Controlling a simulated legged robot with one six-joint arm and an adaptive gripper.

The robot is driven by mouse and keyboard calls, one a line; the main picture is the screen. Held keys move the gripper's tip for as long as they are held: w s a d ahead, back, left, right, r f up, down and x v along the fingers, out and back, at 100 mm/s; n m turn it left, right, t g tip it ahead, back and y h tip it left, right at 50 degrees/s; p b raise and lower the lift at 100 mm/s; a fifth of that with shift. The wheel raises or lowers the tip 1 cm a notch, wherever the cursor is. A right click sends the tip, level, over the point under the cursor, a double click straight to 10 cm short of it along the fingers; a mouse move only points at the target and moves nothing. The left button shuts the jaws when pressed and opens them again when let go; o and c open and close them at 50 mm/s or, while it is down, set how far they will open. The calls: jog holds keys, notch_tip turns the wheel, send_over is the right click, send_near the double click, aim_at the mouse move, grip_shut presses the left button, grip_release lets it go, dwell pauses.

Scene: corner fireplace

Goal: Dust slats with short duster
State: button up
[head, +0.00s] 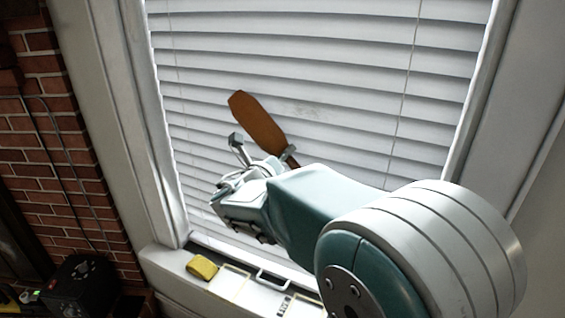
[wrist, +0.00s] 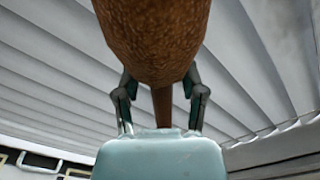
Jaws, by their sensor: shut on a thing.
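The white slats (head: 330,60) of a closed window blind fill the middle of the head view. A faint grey dusty smudge (head: 305,109) shows on them, just right of the duster. The short duster (head: 258,124) has a brown, paddle-shaped head that points up and to the left in front of the slats. My gripper (head: 262,150) is shut on its handle, below the head. In the wrist view the brown duster head (wrist: 150,40) rises above my gripper (wrist: 160,104), and the slats (wrist: 60,75) lie behind. I cannot tell whether the duster touches the slats.
The white sill (head: 180,262) below the blind holds a yellow object (head: 202,267), a dark-framed handle-like item (head: 273,279) and a flat outlined item. A brick wall (head: 50,150) and a black box (head: 80,287) stand at the left. The window frame (head: 490,90) bounds the right.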

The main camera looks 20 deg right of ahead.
aim_at(384, 159)
jog(key=shift+s+d+r, duration=0.1)
jog(key=shift+s+d, duration=7.45)
jog(key=shift+r, duration=1.15)
jog(key=shift+w+a+r, duration=0.1)
jog(key=shift+w+a, duration=7.4)
jog(key=shift+w, duration=0.15)
